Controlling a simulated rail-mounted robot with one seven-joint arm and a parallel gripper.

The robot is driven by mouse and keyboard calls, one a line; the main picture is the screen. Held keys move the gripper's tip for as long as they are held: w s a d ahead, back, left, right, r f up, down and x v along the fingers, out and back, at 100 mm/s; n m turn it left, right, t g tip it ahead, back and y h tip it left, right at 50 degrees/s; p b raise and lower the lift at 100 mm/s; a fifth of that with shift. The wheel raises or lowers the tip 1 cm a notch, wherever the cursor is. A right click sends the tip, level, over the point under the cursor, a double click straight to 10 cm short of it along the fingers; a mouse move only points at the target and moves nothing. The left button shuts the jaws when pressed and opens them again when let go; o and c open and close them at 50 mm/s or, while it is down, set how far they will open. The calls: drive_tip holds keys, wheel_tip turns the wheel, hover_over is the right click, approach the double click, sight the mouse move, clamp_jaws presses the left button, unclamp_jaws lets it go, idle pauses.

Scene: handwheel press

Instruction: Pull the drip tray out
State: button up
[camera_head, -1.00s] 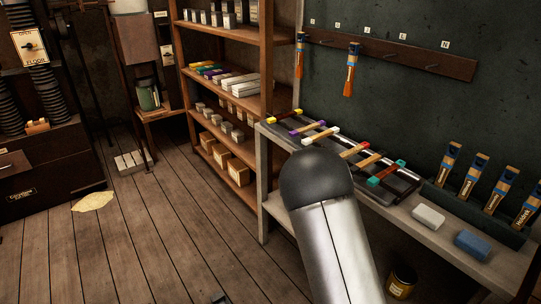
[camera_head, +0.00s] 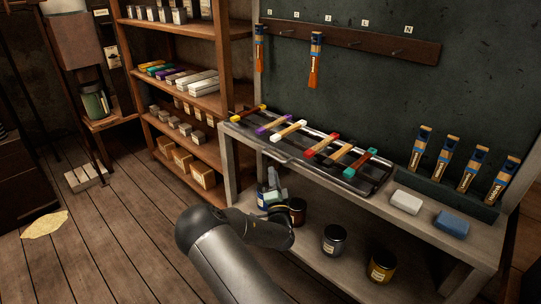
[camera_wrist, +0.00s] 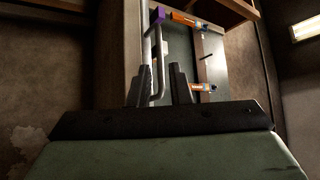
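The drip tray (camera_head: 347,178) appears to be the dark, shallow metal tray on the bench top, with several colour-ended sticks lying across it. A thin metal handle (camera_head: 278,155) shows along its front edge. My gripper (camera_head: 275,188) is below and in front of that edge, partly hidden by my wrist. In the wrist view my gripper (camera_wrist: 159,68) is open, its two dark fingers apart. The bent metal handle (camera_wrist: 158,97) shows between the fingers in that view; I cannot tell whether they touch it. A purple stick end (camera_wrist: 156,17) shows beyond.
The grey bench (camera_head: 450,245) has several jars on its lower shelf, including a yellow one (camera_head: 381,266). A white block (camera_head: 406,201) and blue block (camera_head: 451,223) lie at the right. A wooden shelf unit (camera_head: 225,50) stands left. The floor (camera_head: 110,250) in front is largely clear.

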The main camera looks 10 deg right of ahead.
sight(271, 156)
drive_tip(key=x, duration=0.8)
drive_tip(key=shift+w+p, duration=0.15)
drive_tip(key=shift+p, duration=0.2)
drive_tip(key=shift+c, duration=0.4)
clamp_jaws()
